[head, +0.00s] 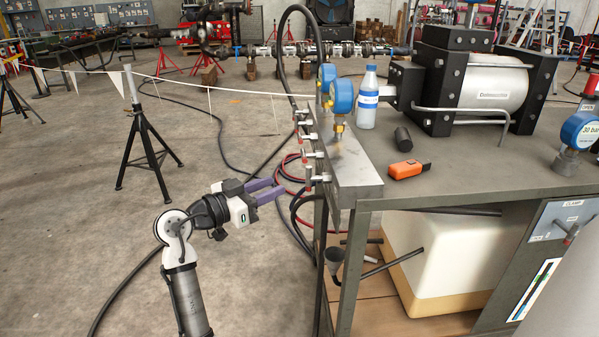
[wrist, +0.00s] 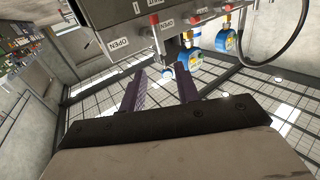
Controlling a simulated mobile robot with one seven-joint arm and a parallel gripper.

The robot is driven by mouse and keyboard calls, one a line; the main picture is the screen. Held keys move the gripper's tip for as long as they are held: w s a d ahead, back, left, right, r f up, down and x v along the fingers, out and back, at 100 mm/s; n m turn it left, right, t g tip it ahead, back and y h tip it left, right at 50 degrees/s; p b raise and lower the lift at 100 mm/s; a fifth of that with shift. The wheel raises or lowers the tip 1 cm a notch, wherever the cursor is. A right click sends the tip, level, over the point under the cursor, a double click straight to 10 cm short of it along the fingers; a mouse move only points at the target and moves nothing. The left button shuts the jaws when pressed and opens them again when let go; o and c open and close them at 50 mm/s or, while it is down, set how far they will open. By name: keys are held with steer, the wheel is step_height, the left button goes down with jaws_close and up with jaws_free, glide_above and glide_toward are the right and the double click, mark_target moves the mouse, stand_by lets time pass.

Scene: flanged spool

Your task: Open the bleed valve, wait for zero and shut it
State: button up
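A grey valve manifold (head: 350,165) runs along the left edge of the bench. Several small valves with red-tipped levers stick out of its left side; the nearest valve lever (head: 309,180) hangs down. I cannot tell which one is the bleed valve. Two blue pressure gauges (head: 342,97) stand on the manifold, their readings too small to make out. My gripper (head: 270,190) is open and empty, left of the nearest lever and apart from it. In the wrist view, its purple fingers (wrist: 162,82) point toward the manifold face, which has several OPEN labels (wrist: 118,43).
The bench (head: 470,180) carries a water bottle (head: 367,100), an orange device (head: 406,169), a black cylinder (head: 403,139) and a large pump. Black and red hoses (head: 297,205) hang below the manifold near my gripper.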

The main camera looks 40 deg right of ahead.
mark_target(309, 167)
steer(key=d, duration=0.4)
steer(key=d+p, duration=0.1)
steer(key=d, duration=0.7)
steer(key=shift+w, duration=0.25)
jaws_close()
